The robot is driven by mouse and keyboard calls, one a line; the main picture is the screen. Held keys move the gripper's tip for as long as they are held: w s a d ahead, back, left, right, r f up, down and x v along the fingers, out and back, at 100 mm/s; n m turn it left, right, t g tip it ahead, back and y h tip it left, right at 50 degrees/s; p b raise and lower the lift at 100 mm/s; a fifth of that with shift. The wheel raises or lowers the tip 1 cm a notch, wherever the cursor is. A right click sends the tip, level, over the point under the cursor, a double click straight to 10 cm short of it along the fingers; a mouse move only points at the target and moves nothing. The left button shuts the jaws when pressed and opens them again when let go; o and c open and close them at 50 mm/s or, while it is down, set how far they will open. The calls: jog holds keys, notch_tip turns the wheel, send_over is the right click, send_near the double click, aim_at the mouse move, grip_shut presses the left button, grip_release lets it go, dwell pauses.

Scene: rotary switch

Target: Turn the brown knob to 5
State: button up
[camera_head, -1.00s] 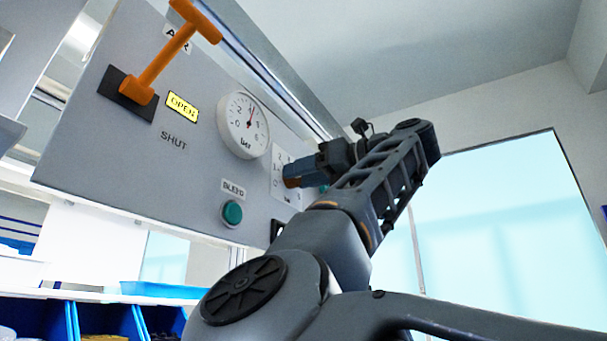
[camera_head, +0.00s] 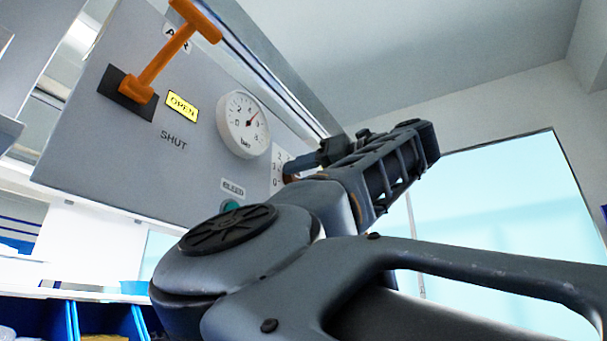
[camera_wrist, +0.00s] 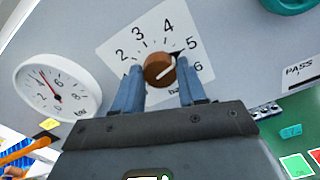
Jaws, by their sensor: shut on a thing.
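The brown knob (camera_wrist: 158,71) sits on a white dial plate (camera_wrist: 117,49) with numbers up to 6, on a grey panel. A black pointer and a pale line on the knob face up and right, close to the 5. My gripper (camera_wrist: 160,68) has its two blue-grey fingers on either side of the knob and is shut on it. In the head view my gripper (camera_head: 303,163) reaches the dial plate (camera_head: 278,160) from the right. The knob is mostly hidden there behind my fingers.
A round gauge (camera_head: 243,124) is left of the dial. A green button (camera_head: 232,206) under the BLEED label is mostly covered by my arm. An orange lever (camera_head: 165,55) stands out from the panel at upper left. Blue bins (camera_head: 105,320) are below.

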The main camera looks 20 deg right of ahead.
jog(key=o, duration=1.1)
jog(key=b+v, duration=0.7)
jog(key=shift+s+d+b, duration=0.25)
jog(key=shift+b, duration=0.1)
